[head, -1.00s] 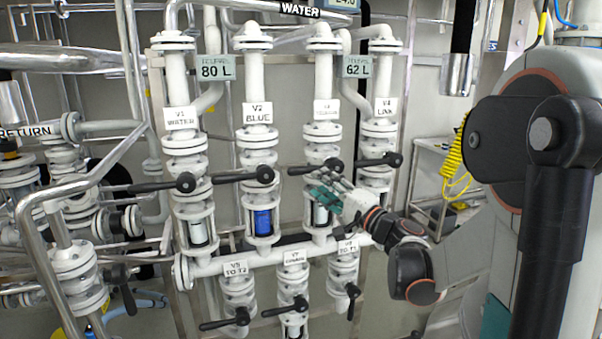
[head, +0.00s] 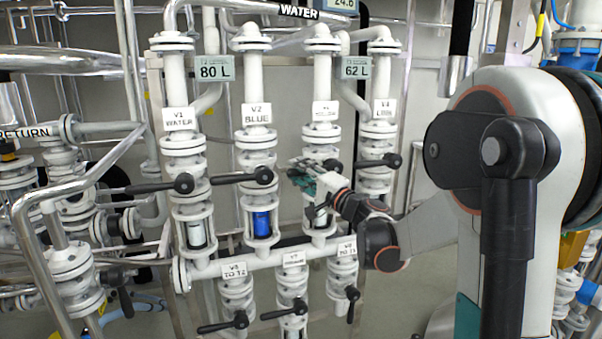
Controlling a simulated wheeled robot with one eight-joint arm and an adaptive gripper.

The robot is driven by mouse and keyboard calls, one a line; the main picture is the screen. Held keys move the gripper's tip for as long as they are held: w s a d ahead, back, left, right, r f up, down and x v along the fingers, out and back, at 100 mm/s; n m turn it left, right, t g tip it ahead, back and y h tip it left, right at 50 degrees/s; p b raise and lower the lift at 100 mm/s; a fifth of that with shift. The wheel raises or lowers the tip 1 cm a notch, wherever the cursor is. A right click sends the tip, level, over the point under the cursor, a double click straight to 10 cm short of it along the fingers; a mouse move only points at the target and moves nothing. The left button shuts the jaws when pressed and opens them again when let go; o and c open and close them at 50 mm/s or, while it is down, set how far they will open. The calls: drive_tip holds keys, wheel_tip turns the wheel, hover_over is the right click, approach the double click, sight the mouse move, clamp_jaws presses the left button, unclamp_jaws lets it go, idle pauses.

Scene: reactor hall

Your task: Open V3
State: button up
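The valve with the third label from the left (head: 326,111), whose text is too small to read surely, stands in the upper row between V2 BLUE (head: 257,114) and V4 (head: 385,108). The dark hub of its handle (head: 333,165) shows just above my gripper. Its lever, pointing left, is largely hidden behind the fingers. My gripper (head: 297,172) reaches in from the right, with its fingers at the lever. I cannot tell whether it touches the lever or whether the fingers are open or shut.
V1 WATER (head: 179,117) stands at the left, its lever pointing left. V2's lever also points left, its hub close to my fingertips. Lower valves (head: 293,275) with black levers hang below the white cross pipe. Displays read 80 L (head: 214,69) and 62 L (head: 356,68).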

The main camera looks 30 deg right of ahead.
clamp_jaws()
drive_tip(key=shift+f, duration=0.1)
drive_tip(key=shift+d+f+n+g, duration=0.1)
drive_tip(key=shift+f+n+g, duration=0.4)
drive_tip(key=shift+f+n, duration=0.55)
drive_tip(key=d+f+n+g, duration=0.3)
drive_tip(key=f+n, duration=0.2)
drive_tip(key=n, duration=0.2)
drive_tip(key=shift+s+f+h+p, duration=0.15)
drive_tip(key=shift+s+h+p, duration=0.15)
drive_tip(key=shift+p, duration=0.05)
drive_tip(key=shift+d, duration=0.1)
